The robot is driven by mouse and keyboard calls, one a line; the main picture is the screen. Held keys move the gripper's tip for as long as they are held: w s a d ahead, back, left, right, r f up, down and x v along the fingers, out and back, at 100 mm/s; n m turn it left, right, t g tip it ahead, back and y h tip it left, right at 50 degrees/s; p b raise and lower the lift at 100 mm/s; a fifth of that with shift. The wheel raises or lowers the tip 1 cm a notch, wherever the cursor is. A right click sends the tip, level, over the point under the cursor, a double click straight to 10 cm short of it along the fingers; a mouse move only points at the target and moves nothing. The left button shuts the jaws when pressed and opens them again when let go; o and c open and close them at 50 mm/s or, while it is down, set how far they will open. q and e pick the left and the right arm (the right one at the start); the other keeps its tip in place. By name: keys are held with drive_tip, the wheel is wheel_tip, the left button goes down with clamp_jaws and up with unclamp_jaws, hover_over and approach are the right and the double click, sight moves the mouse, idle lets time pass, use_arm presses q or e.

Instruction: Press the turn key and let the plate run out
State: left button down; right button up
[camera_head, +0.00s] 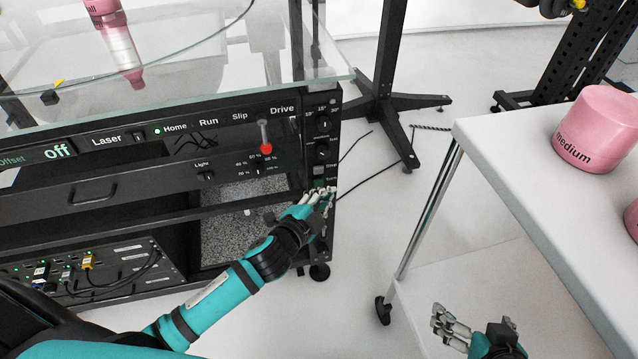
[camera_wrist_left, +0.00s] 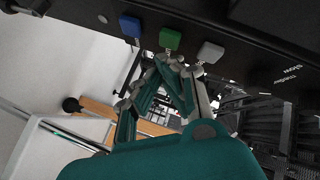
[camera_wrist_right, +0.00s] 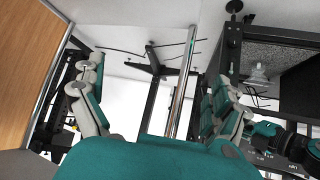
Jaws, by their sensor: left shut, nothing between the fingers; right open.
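In the left wrist view a blue key (camera_wrist_left: 130,25), a green key (camera_wrist_left: 170,40) and a white key (camera_wrist_left: 209,52) stand in a row on the cabinet's black panel. I cannot read which is labelled as the turn key. My left gripper (camera_wrist_left: 174,64) is shut and empty, its fingertips close to the green key; I cannot tell whether they touch it. In the head view my left gripper (camera_head: 320,195) is at the panel's lower right corner. My right gripper (camera_head: 452,326) is open and empty beside the white table; its spread fingers show in the right wrist view (camera_wrist_right: 155,80).
The black cabinet (camera_head: 60,205) has a glass top (camera_head: 200,70), a small display reading "off" and a red-tipped lever (camera_head: 265,147). A pink "medium" jar (camera_head: 597,130) stands on the white table (camera_head: 500,135) at right. Free floor lies between cabinet and table.

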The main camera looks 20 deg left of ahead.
drive_tip(key=shift+s, duration=0.1)
use_arm(q)
drive_tip(key=shift+w+a, duration=0.25)
drive_tip(key=shift+w, duration=0.1)
use_arm(e)
drive_tip(key=shift+s+d+f+g, duration=0.2)
drive_tip(key=shift+s+f+g, duration=0.2)
drive_tip(key=shift+s, duration=0.2)
drive_tip(key=shift+s+d+f+g, duration=0.2)
drive_tip(key=shift+s+f+g, duration=0.15)
drive_tip(key=shift+s, duration=0.2)
drive_tip(key=shift+w, duration=0.1)
